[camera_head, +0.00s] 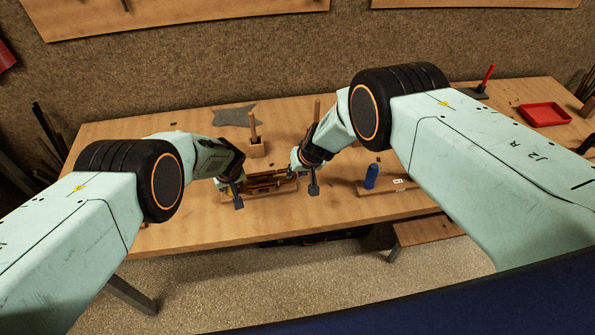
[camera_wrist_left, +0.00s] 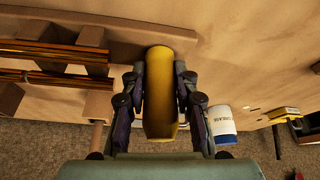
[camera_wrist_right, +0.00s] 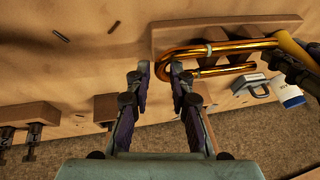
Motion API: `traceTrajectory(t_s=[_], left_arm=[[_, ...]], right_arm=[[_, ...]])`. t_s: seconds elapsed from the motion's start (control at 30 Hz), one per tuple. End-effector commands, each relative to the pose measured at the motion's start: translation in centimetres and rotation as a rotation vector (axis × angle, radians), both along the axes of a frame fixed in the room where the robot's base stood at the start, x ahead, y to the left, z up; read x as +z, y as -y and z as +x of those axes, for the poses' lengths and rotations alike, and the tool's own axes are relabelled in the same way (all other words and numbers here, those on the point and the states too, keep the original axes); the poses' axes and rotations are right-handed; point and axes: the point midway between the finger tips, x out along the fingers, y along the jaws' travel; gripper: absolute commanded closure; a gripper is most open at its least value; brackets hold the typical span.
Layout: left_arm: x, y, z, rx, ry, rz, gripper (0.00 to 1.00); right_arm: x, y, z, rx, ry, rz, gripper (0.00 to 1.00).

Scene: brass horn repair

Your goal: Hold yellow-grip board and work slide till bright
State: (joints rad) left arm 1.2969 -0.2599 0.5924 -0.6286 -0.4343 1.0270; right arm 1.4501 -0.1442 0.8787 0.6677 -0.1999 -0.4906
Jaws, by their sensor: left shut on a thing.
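The wooden board (camera_wrist_right: 225,32) lies on the bench. The brass slide (camera_wrist_right: 240,47), a U-shaped pair of tubes, rests on it and looks golden with darker patches. In the left wrist view the slide's tubes (camera_wrist_left: 50,63) run to the left of the yellow grip (camera_wrist_left: 158,90). My left gripper (camera_wrist_left: 159,75) is shut around the yellow grip at one end of the board. In the head view my right gripper (camera_head: 314,188) is low over the bench, and my arms partly hide the board.
A white tin (camera_wrist_left: 221,122) stands near the left gripper. In the head view, a blue cylinder (camera_head: 371,176) stands right of my right gripper. A red tray (camera_head: 544,115) is at far right.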

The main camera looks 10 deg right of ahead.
Motion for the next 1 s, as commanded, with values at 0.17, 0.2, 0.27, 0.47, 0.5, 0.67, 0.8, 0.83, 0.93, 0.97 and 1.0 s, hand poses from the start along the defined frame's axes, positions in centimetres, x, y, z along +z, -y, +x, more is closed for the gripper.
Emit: traceTrajectory(t_s=[0.17, 0.2, 0.27, 0.47, 0.5, 0.67, 0.8, 0.83, 0.93, 0.97, 1.0], left_arm=[[0.0, 0.0, 0.0, 0.000, 0.000, -0.001, 1.00], [0.0, 0.0, 0.0, 0.000, 0.000, 0.000, 1.00], [0.0, 0.0, 0.0, 0.000, 0.000, 0.000, 1.00], [0.0, 0.0, 0.0, 0.001, -0.001, 0.000, 1.00], [0.0, 0.0, 0.0, 0.001, -0.001, 0.000, 1.00], [0.0, 0.0, 0.0, 0.001, -0.001, 0.000, 1.00], [0.0, -0.1, 0.0, 0.001, -0.001, 0.000, 1.00], [0.0, -0.1, 0.0, 0.001, -0.001, 0.000, 1.00], [0.0, -0.1, 0.0, 0.000, -0.001, 0.001, 1.00], [0.0, -0.1, 0.0, 0.000, -0.001, 0.001, 1.00], [0.0, -0.1, 0.0, 0.001, -0.001, 0.002, 1.00]], right_arm=[[0.0, 0.0, 0.0, 0.000, 0.000, 0.000, 0.64], [0.0, 0.0, 0.0, 0.000, 0.000, 0.000, 0.64], [0.0, 0.0, 0.0, 0.000, 0.000, 0.000, 0.64], [0.1, 0.1, 0.0, -0.001, 0.000, 0.000, 0.64], [0.2, 0.1, -0.1, 0.000, 0.000, 0.000, 0.64], [1.0, 0.2, -0.3, -0.001, 0.000, 0.004, 0.64], [1.9, 0.4, -0.7, -0.001, 0.000, 0.004, 0.64], [2.1, 0.4, -0.8, 0.000, 0.001, 0.002, 0.64], [2.8, 0.6, -1.1, -0.001, 0.000, 0.000, 0.64], [3.0, 0.7, -1.2, -0.002, 0.000, 0.000, 0.64], [3.3, 0.7, -1.3, -0.001, -0.001, 0.000, 0.64]])
